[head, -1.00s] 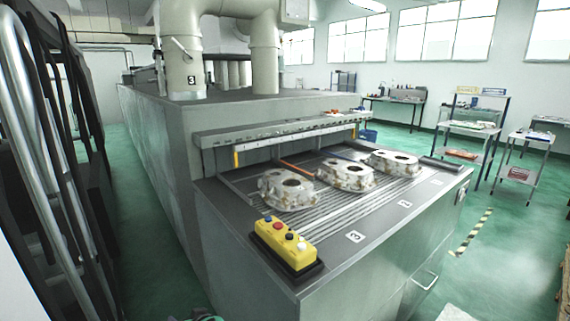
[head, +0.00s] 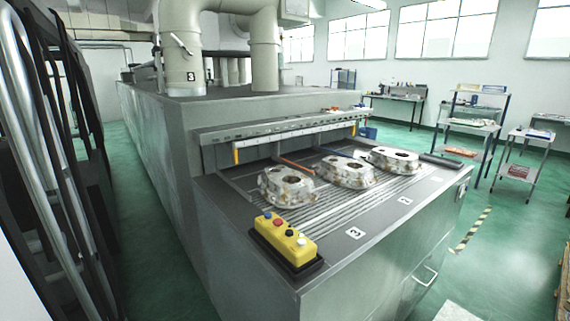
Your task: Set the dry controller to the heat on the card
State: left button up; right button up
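I see no dry controller that I can identify, and no card that I can read as giving a heat. A yellow control box (head: 284,246) with several coloured buttons sits on the near left corner of the grey machine's table (head: 345,278). Neither of my grippers shows in the head view.
Aluminium castings (head: 346,172) stand in a row on the slatted bed before the machine's opening. Large pipes (head: 182,45) rise from the machine. Dark racks with a pale rail (head: 30,130) stand close on the left. Green floor (head: 150,250) lies between. Shelves (head: 470,125) stand at right.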

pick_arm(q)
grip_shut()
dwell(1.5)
